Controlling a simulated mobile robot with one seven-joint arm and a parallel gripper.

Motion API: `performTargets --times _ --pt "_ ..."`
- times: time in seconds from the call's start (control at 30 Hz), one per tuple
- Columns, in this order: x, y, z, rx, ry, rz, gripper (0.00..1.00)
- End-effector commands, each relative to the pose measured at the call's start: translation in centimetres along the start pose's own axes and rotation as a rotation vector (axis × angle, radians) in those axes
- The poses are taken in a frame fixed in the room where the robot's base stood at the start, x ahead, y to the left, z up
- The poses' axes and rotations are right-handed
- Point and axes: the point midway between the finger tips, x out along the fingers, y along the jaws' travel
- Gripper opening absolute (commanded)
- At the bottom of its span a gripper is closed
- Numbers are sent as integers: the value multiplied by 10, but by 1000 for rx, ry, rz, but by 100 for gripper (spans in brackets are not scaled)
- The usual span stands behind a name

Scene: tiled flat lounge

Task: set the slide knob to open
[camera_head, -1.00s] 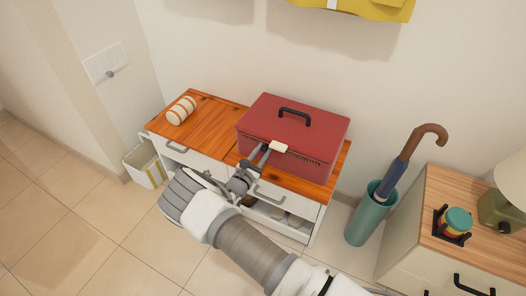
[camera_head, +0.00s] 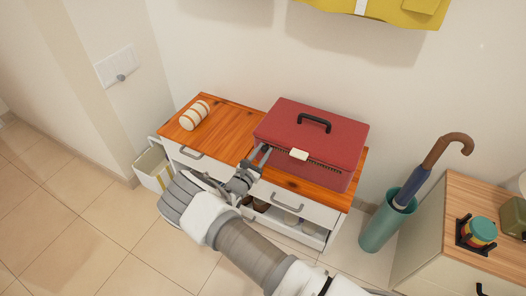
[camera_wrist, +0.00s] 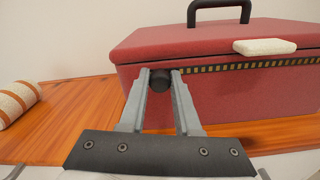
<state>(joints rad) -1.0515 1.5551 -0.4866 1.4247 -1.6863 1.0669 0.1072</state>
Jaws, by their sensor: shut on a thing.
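The red box (camera_head: 313,132) with a black top handle stands on the orange wooden top of the white cabinet. In the wrist view, a dark round knob (camera_wrist: 160,80) sits at the left end of the box front, beside a yellow-and-black strip (camera_wrist: 245,65). My gripper (camera_wrist: 160,75) is shut on this knob, one finger on each side. In the head view, my gripper (camera_head: 264,155) reaches the left part of the box front; the knob is too small to make out there. A cream tab (camera_head: 299,154) sticks out from the lid edge, right of my gripper.
A striped roll (camera_head: 194,115) lies on the wooden top (camera_head: 222,127), left of the box. A cabinet drawer stands open below. To the right, a teal stand (camera_head: 379,230) holds an umbrella. A wall plate (camera_head: 115,67) with a small knob is at upper left.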

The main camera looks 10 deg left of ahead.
Motion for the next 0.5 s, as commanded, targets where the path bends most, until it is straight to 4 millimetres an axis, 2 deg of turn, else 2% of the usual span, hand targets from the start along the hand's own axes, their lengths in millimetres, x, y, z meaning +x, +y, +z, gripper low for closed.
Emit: performTargets --times 0.27,0.3,0.43,0.5 --pt "-1 0 -1 -1 2 0 0" --pt "-1 0 -1 -1 2 0 39" --pt "0 0 -1 -1 2 0 62" --pt "0 0 -1 -1 1 0 62"
